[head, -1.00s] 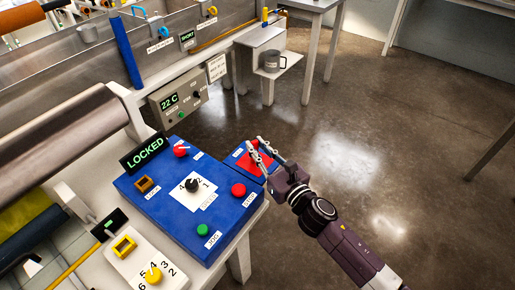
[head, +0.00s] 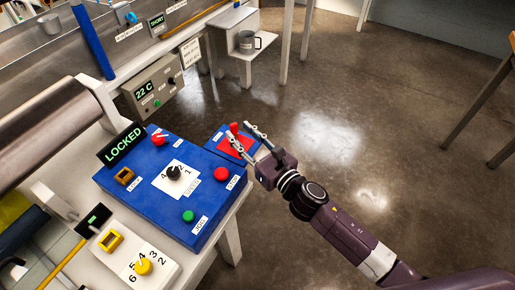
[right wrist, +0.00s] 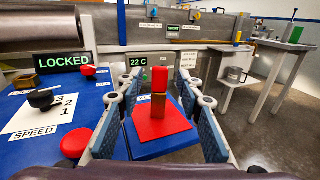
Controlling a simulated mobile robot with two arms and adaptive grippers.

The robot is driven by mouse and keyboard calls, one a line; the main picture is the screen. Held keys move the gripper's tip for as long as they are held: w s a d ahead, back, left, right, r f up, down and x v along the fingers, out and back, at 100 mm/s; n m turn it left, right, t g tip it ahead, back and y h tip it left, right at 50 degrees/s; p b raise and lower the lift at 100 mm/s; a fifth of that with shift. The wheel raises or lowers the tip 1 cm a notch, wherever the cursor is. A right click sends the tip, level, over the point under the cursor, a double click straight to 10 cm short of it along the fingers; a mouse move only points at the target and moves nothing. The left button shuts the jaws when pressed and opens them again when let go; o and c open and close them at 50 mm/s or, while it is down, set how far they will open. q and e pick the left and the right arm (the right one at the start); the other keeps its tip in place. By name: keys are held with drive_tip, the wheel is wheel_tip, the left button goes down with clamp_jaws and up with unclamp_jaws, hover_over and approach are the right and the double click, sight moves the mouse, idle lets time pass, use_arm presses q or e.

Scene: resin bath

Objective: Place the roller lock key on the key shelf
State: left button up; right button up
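The roller lock key (head: 234,128), with a red head and a brownish shaft, stands upright on the red pad (head: 237,149) of the small blue key shelf (head: 213,139). In the right wrist view the key (right wrist: 159,80) stands on the red pad (right wrist: 150,135), between my fingers in the picture, with a gap on both sides. My right gripper (head: 240,133) is open and empty, at the near side of the key. Its fingers also show in the right wrist view (right wrist: 158,105). My left gripper is not in view.
The blue control panel (head: 150,190) with a speed dial (head: 174,173) and red and green buttons lies left of the shelf. A sign (head: 122,145) reads LOCKED. A grey mug (head: 246,42) stands on a white stand behind. Open floor lies to the right.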

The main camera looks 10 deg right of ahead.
drive_tip(key=b+v, duration=0.1)
drive_tip(key=v, duration=0.8)
drive_tip(key=shift+s, duration=0.25)
drive_tip(key=shift+d, duration=0.1)
